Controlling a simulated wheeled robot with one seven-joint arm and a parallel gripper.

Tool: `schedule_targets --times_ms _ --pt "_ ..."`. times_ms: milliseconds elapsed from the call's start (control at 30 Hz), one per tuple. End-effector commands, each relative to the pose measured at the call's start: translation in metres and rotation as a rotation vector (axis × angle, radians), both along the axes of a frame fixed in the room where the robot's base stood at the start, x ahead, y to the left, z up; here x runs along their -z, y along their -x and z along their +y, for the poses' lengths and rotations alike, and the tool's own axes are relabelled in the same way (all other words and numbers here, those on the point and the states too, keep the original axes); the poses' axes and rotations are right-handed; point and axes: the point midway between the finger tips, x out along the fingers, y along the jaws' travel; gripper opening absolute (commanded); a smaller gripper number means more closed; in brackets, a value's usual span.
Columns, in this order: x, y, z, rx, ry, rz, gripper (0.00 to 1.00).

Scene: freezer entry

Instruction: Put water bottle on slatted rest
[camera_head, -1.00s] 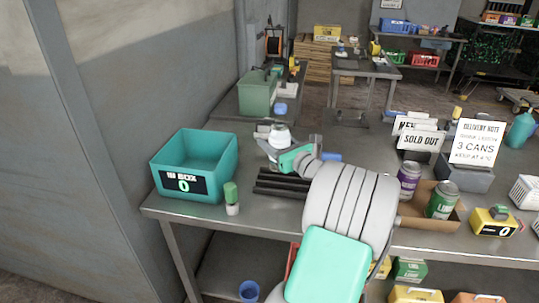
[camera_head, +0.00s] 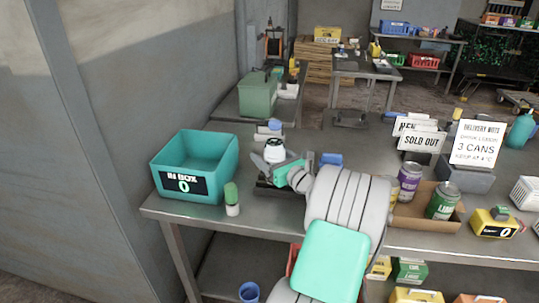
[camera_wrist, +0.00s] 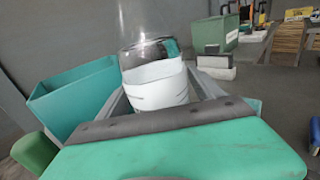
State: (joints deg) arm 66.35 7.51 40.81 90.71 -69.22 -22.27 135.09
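The water bottle (camera_head: 274,151) is upright between the fingers of my gripper (camera_head: 279,162), at the left part of the table. In the wrist view its clear upper part and white label (camera_wrist: 156,84) show between the two grey fingers, and my gripper (camera_wrist: 160,95) looks shut on it. The dark slatted rest (camera_head: 268,188) lies directly below my gripper and is mostly hidden by it. The bottle's base is hidden, so I cannot tell whether it touches the slats.
A teal bin (camera_head: 196,163) stands left of the gripper, with a small green-capped bottle (camera_head: 232,198) in front of it. A pale block (camera_head: 268,133) lies behind. A cardboard tray (camera_head: 411,213) with cans and a sign (camera_head: 421,140) are at the right.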

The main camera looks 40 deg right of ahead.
Motion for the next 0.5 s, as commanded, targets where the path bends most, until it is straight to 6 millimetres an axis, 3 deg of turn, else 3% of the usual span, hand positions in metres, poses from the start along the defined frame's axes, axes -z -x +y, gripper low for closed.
schedule_targets --times_ms 300,500 --pt "-0.004 0.0 0.0 0.0 0.001 -0.001 0.79" --pt "-0.002 0.038 0.002 0.007 0.0 0.0 0.79"
